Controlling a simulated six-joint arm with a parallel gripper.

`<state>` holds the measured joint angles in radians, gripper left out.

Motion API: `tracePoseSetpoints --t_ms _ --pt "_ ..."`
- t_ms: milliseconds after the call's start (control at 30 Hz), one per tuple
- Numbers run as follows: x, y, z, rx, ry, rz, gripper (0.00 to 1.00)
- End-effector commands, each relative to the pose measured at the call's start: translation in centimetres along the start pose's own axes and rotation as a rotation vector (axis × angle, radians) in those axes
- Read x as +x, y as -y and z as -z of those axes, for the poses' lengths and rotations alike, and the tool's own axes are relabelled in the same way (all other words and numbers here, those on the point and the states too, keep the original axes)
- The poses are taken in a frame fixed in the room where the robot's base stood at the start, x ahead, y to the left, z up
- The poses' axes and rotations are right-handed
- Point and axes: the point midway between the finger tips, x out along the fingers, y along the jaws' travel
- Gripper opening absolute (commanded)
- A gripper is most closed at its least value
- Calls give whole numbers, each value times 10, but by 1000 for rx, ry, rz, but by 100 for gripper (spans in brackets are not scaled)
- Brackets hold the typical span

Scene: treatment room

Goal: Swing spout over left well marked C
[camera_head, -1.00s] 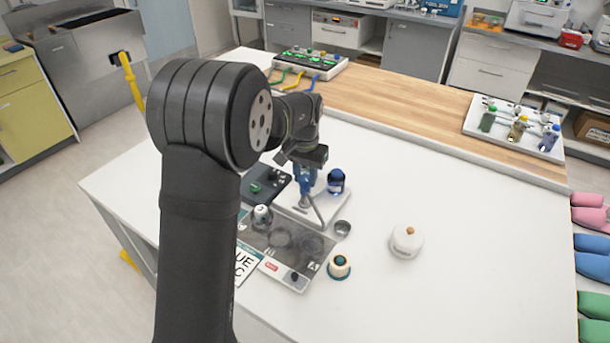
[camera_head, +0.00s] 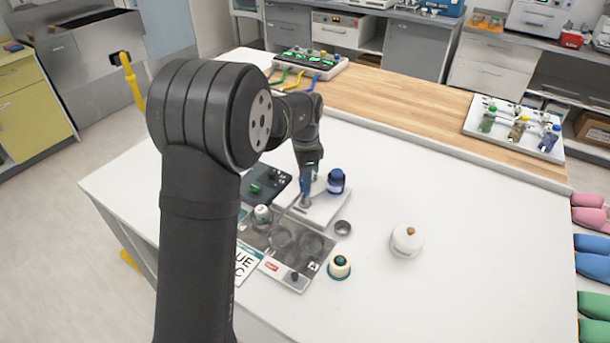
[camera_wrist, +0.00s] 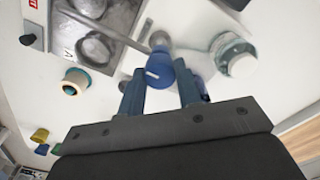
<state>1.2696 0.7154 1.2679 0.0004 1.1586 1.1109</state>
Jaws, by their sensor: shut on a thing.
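The spout (camera_head: 287,212) is a thin grey tube on a white base (camera_head: 322,210). In the head view it points down-left toward the left well (camera_head: 281,237) of a grey plate. The right well (camera_head: 312,245) lies beside it, near a mark like "A". In the wrist view a grey bar, seemingly the spout (camera_wrist: 122,38), runs up-left from the blue handle toward the wells; I cannot tell exactly where its tip lies. My gripper (camera_head: 306,187) is shut on the blue handle (camera_wrist: 160,71), whose round top shows between the fingers (camera_wrist: 160,92). The C mark at the well is not readable.
A blue-capped bottle (camera_head: 336,181) stands right of the handle. A small metal cup (camera_head: 343,228), a cream-and-teal knob (camera_head: 339,267) and a white lidded pot (camera_head: 407,241) stand to the right.

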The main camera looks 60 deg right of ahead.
Motion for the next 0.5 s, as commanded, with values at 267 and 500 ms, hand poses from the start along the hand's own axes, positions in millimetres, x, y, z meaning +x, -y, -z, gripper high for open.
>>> tracePoseSetpoints --t_ms 267,500 --pt "-1 0 1 261 -3 3 0" --pt "-1 0 1 456 -3 3 0"
